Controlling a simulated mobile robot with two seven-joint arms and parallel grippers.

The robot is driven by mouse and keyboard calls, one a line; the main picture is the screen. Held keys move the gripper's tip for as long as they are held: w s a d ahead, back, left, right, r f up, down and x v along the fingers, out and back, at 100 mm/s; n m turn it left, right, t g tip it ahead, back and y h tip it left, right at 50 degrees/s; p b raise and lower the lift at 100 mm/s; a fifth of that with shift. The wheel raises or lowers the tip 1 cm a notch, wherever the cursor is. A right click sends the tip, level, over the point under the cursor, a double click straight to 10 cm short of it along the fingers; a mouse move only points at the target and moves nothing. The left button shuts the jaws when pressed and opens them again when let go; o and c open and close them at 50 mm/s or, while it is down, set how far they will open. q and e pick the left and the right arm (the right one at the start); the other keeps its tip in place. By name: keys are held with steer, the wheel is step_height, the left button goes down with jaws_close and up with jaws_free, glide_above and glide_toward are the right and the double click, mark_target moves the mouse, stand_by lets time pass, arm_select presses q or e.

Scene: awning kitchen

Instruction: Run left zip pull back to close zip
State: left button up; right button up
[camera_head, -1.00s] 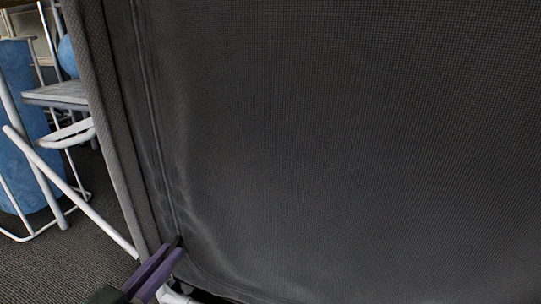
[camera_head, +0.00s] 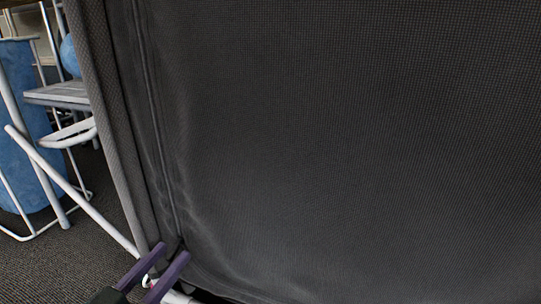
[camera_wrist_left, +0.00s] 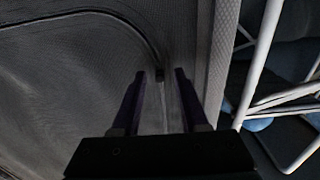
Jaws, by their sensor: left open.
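A dark grey fabric panel (camera_head: 340,140) fills most of the head view, with a zip seam (camera_head: 160,130) running down near its left edge to the bottom corner. My left gripper (camera_head: 174,251) is at the lower end of this seam, its two purple fingers apart. In the left wrist view a small dark zip pull (camera_wrist_left: 160,75) sits between the open fingertips of the left gripper (camera_wrist_left: 160,73), with a gap visible on each side. The seam (camera_wrist_left: 145,33) curves away above it to the left. My right gripper is not in view.
A white-framed folding chair (camera_head: 70,135) and a blue cylindrical item (camera_head: 28,150) stand left of the panel. White tubes (camera_wrist_left: 262,60) show at the right in the left wrist view. Carpet (camera_head: 60,265) is clear at lower left.

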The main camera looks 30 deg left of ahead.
arm_select(q)
steer(key=p+v, duration=0.1)
steer(key=v, duration=0.8)
steer(key=shift+s, duration=0.4)
